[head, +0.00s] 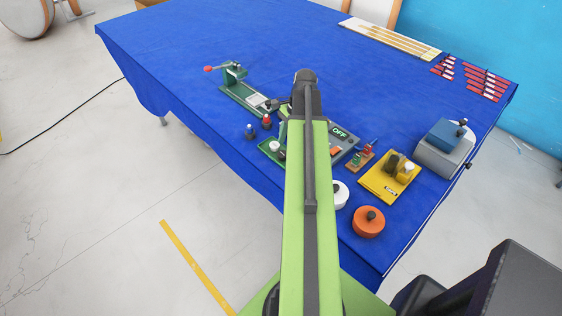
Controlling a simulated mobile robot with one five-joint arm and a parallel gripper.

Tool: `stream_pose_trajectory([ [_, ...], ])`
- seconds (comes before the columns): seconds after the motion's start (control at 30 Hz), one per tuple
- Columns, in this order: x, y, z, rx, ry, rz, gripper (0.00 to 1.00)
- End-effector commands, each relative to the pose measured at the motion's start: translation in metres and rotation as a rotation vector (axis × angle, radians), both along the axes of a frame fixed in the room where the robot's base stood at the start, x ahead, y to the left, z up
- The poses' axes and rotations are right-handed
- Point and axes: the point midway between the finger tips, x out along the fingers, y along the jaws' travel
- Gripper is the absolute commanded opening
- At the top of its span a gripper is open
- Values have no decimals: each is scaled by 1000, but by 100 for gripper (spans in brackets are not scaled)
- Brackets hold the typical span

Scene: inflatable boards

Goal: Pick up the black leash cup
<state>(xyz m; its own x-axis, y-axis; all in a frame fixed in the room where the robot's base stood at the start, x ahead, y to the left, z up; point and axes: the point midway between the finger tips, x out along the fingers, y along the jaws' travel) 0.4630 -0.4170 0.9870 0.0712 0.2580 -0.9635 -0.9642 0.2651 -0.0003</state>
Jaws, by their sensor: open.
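My green arm reaches forward over the blue table, and my gripper (305,82) is at its dark far end, with the fingertips largely hidden. I see nothing held in it. A dark, short cylindrical piece (391,164) stands on a yellow tray (376,183) to the right of my arm; it may be the black leash cup, but it is too small to be sure. A small dark piece (249,131) also stands left of my arm, beside a red-topped one (267,122). My gripper is apart from the yellow tray.
A green fixture with a red knob (236,85) stands left of the gripper. An orange disc (369,222), a white roll (340,194) and a blue-grey box (442,152) are on the right. Red strips (484,83) lie at the back right. The table's far left is clear.

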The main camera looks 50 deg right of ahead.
Motion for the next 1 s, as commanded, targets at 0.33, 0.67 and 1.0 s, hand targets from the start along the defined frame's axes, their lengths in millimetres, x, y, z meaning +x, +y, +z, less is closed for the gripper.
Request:
stream_pose_trajectory([
  [0.33, 6, 9, -52, 0, -1, 2, 42],
  [0.67, 6, 10, -49, 0, 0, 1, 32],
  [1.0, 6, 10, -49, 0, 0, 1, 0],
])
